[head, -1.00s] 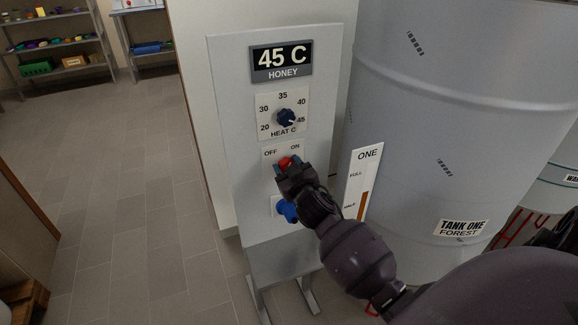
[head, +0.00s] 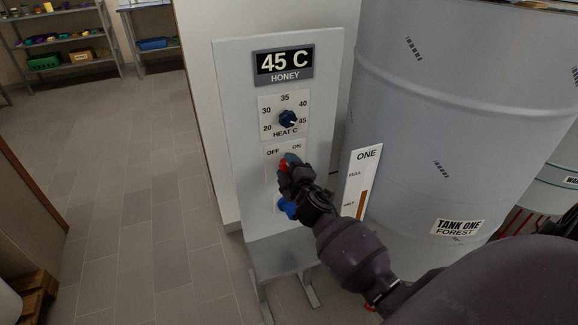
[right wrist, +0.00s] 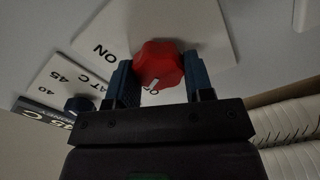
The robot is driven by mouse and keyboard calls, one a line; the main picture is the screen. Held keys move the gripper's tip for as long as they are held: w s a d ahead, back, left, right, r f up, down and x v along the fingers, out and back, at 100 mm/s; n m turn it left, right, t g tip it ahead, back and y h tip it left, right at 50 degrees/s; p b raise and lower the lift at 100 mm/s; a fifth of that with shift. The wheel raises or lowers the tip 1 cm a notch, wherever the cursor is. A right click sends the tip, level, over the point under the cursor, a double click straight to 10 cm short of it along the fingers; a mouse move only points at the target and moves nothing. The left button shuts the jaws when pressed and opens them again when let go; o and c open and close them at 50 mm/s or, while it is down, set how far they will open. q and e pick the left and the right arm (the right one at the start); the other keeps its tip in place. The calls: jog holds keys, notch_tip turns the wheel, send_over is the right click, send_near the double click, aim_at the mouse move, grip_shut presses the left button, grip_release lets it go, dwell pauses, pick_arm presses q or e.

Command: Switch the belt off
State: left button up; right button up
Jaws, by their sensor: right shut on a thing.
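The belt switch is a red knob (head: 283,166) on the grey panel (head: 232,120), under the words OFF and ON. My right gripper (head: 289,163) is shut on this knob and hides part of it in the head view. In the right wrist view the red knob (right wrist: 159,65) sits between the two blue fingers. Its white mark points toward the partly hidden OFF label, away from ON. My left gripper is not in view.
A blue knob (head: 287,208) is just below my gripper. Tank one (head: 440,120) and its level gauge (head: 360,185) stand close on the right. Floor at left is clear.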

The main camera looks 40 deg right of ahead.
jog(key=shift+n, duration=0.8)
jog(key=o, duration=0.9)
jog(key=v, duration=1)
jog(key=shift+s+a, duration=0.2)
jog(key=shift+s, duration=0.15)
